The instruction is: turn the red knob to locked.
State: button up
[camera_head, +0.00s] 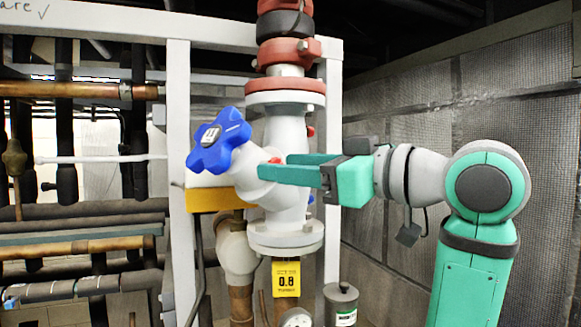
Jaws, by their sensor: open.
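A small red piece (275,160), likely the red knob, shows on the white valve body (288,215). Most of it is hidden by my gripper, and its turn position cannot be read. My gripper (274,166) is open and reaches in from the right. Its two teal fingers lie level, one behind the other, and their tips are at the red piece. The red piece seems to lie between the tips; I cannot tell whether they touch it.
A blue star-shaped handwheel (218,142) sits just left of the fingertips. A yellow block (213,199) and white frame post (180,120) stand left. A yellow tag (286,279) and a gauge (297,318) are below. Another red bit (311,131) shows behind the pipe.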

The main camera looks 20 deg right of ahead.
jog(key=shift+a, duration=0.1)
jog(key=c, duration=1.1)
jog(key=shift+o, duration=0.2)
jog(key=shift+m, duration=0.4)
jog(key=m, duration=0.7)
jog(key=shift+d+m, duration=0.2)
jog(key=shift+m, duration=0.2)
jog(key=o, duration=1.1)
jog(key=shift+c, duration=0.2)
